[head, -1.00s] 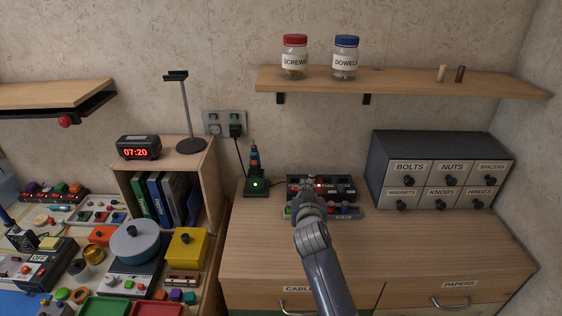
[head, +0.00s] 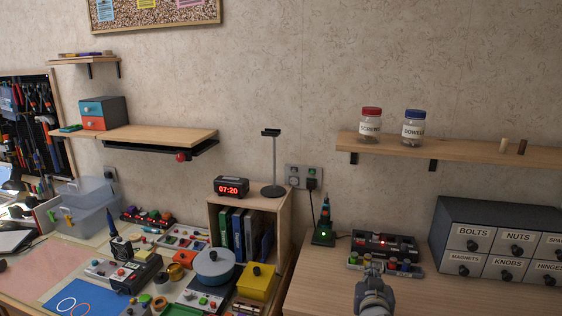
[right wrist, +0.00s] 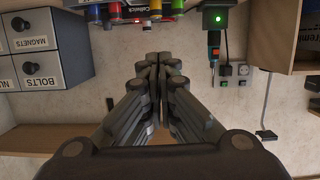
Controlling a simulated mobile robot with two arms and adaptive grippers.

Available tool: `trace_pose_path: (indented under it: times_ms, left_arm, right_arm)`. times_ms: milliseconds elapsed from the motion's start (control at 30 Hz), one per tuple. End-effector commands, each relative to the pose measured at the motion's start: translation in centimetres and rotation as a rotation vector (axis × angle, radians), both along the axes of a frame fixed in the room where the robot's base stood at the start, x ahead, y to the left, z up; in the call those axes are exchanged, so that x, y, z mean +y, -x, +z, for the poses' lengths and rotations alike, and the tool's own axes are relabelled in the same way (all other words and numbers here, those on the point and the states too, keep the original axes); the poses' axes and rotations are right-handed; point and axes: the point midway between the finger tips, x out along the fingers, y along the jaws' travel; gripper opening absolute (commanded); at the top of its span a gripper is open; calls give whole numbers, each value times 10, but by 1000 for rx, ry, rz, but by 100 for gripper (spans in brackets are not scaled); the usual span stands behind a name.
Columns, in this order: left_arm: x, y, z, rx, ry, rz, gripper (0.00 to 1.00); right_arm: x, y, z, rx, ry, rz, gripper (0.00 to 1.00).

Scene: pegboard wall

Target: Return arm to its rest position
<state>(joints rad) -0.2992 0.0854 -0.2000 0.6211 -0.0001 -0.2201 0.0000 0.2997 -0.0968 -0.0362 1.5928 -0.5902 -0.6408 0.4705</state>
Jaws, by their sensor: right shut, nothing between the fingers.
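My right gripper (head: 374,270) shows at the bottom of the head view, in front of a dark charger box (head: 385,243) with a red light. In the right wrist view its fingers (right wrist: 158,62) are closed together with nothing between them. The charger box with its colored pieces appears at the top of that view (right wrist: 140,12), apart from the fingers. My left gripper is in neither current view.
A drawer cabinet (head: 497,240) stands right of the charger box. A green-lit stand with a screwdriver (head: 324,226) is to its left. A shelf with two jars (head: 450,149) hangs above. The left workbench is crowded; the wooden counter front (head: 320,285) is clear.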

Motion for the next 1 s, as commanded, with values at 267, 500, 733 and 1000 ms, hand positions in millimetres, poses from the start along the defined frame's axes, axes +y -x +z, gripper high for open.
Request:
trace_pose_path:
  times_ms: [267,500,733,1000]
  left_arm:
    - [-5,-5,0,-8,7,1,40]
    - [-10,-5,0,-9,13,4,40]
    - [-7,3,0,5,7,2,40]
    - [-4,4,-1,7,5,2,40]
  right_arm:
    - [-11,42,-36,113,-6,-14,0]
    - [-17,101,-77,267,-14,-10,0]
    - [-12,202,-124,513,-23,48,0]
    - [9,324,-149,794,-32,188,0]
